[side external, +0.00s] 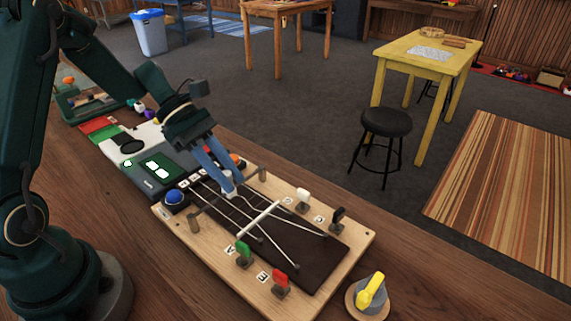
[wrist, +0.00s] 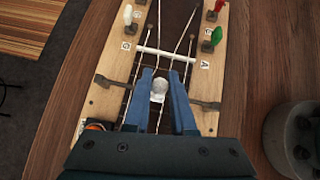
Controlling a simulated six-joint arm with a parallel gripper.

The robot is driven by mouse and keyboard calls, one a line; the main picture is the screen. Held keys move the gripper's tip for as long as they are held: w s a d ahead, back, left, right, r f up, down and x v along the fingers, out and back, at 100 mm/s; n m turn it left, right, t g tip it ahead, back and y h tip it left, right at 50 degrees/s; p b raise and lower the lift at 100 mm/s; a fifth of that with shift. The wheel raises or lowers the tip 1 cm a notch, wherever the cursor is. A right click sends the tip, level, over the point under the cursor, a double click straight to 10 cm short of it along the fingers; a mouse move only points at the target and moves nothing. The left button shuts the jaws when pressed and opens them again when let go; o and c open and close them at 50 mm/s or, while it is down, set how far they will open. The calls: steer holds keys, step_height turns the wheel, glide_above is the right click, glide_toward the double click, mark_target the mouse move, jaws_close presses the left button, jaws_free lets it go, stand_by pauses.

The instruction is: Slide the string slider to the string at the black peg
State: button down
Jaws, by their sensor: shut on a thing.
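The string slider is a small pale knob (side external: 228,183) on the dark fretboard of a wooden string board (side external: 205,240). It also shows in the wrist view (wrist: 159,86), between the blue fingers. My gripper (side external: 226,186) is shut on the slider, with a finger on each side of it. The black peg (side external: 338,215) stands at the board's far right corner, apart from my gripper. A white peg (side external: 302,197), a green peg (side external: 243,251) and a red peg (side external: 280,279) stand along the board's edges. Which string lies under the slider is hard to tell.
A white bar (side external: 250,226) crosses the strings between slider and pegs. A device with a green screen (side external: 158,168) stands behind. A yellow-handled object (side external: 370,293) sits right of the board.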

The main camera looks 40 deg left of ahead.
steer(key=shift+w, duration=0.8)
steer(key=c, duration=0.7)
jaws_free()
steer(key=shift+c, duration=0.2)
steer(key=shift+a+r, duration=0.1)
steer(key=shift+v, duration=2.55)
